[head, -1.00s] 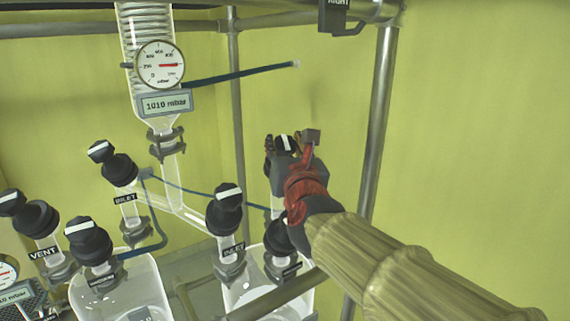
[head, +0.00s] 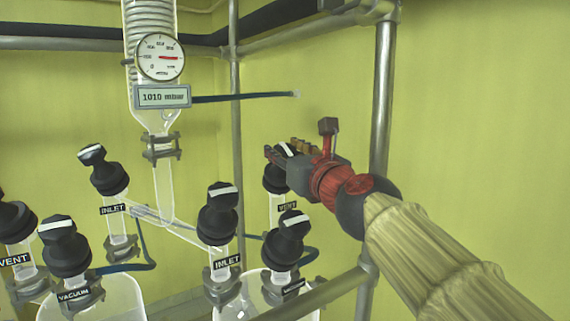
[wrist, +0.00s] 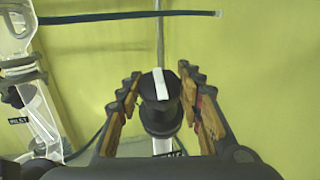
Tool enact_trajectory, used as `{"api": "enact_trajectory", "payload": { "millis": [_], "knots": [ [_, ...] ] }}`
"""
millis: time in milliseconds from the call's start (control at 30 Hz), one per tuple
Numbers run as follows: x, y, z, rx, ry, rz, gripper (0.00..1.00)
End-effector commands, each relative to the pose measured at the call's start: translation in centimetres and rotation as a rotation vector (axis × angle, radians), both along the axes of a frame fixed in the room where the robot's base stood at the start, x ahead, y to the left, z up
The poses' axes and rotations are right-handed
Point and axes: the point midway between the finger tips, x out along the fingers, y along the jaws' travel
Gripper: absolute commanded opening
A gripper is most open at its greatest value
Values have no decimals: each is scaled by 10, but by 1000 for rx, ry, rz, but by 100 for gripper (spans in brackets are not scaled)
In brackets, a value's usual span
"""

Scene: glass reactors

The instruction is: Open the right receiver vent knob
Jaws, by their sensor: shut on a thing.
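The right receiver vent knob (head: 275,179) is a black knob with a white stripe on top, above a glass neck with a partly hidden VENT label (head: 287,207). My gripper (head: 284,152) is at the knob's top, reaching in from the right, and is shut on it. In the wrist view the knob (wrist: 160,104) sits between the two fingers of the gripper (wrist: 162,88), its white stripe running nearly up and down with a slight tilt. The contact of the fingertips with the knob is hard to make out.
A VACUUM knob (head: 286,246) stands just below my gripper and an INLET knob (head: 218,218) to its left. A metal post (head: 383,120) rises close behind my wrist. A dark hose (head: 240,97) ends above the gripper. A gauge (head: 160,57) and 1010 mbar display hang upper left.

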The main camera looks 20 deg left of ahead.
Motion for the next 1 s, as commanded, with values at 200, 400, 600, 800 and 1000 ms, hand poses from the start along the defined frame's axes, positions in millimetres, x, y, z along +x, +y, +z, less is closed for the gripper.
{"api": "enact_trajectory", "payload": {
  "millis": [200,400,600,800,1000],
  "knots": [
    [1,-1,-2,-24,-19,53,11],
    [1,-1,-1,-53,-42,115,11],
    [2,-1,-1,-93,-72,201,11],
    [2,0,-1,-133,-101,288,11],
    [1,0,-1,-154,-119,334,11]
  ]
}}
